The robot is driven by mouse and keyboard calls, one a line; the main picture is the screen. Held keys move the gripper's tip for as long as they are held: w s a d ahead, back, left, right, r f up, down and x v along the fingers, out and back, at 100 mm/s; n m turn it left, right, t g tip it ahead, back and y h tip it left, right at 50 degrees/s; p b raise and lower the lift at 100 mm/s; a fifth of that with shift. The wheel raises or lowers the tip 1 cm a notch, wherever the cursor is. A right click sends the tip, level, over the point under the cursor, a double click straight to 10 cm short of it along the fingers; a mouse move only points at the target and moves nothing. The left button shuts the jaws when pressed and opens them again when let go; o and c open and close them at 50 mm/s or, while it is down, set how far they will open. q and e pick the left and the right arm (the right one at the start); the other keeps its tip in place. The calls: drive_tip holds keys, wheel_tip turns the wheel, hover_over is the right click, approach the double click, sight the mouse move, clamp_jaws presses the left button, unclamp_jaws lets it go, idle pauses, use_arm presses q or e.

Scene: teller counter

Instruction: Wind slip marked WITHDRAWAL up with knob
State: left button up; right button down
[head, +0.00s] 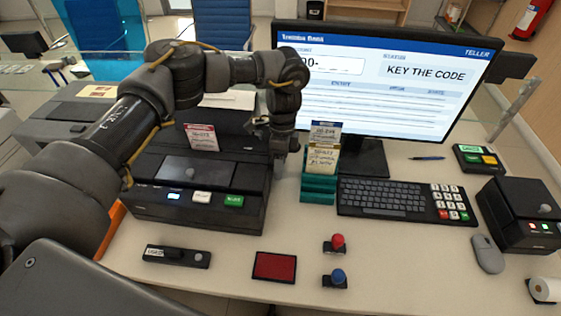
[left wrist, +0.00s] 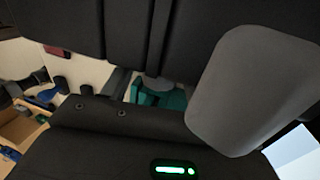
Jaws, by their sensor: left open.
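A slip with a red header (head: 201,137) stands up out of the dark slip machine (head: 200,175) on the left of the counter; its small print cannot be read. My left gripper (head: 281,150) is open and points down at the machine's right end, right of the slip. The knob cannot be made out in the head view, where my gripper covers that end. In the left wrist view a grey rounded finger (left wrist: 250,90) fills the right, and a small grey round part (left wrist: 158,87) shows near the middle; I cannot tell if it is the knob. My right gripper is not in view.
A teal holder (head: 318,188) with upright slips stands just right of my left gripper. Behind it is the monitor (head: 420,85), reading KEY THE CODE. A keyboard (head: 390,197), red pad (head: 275,266), two stamps and a mouse (head: 488,254) lie on the counter.

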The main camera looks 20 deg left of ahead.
use_arm(q)
drive_tip(key=c, duration=1)
drive_tip(key=t+p, duration=0.1)
drive_tip(key=p, duration=0.1)
drive_tip(key=shift+s+r+t+p, duration=0.25)
drive_tip(key=shift+s+t+p, duration=0.05)
drive_tip(key=shift+t, duration=0.1)
drive_tip(key=t+p, duration=0.2)
drive_tip(key=shift+s+d+f+t+y, duration=0.1)
drive_tip(key=shift+s+t+y, duration=0.05)
drive_tip(key=shift+t+y, duration=0.2)
drive_tip(key=shift+f+t+y+p, duration=0.15)
drive_tip(key=shift+t+y+p, duration=0.15)
drive_tip(key=shift+t, duration=0.35)
drive_tip(key=o, duration=1)
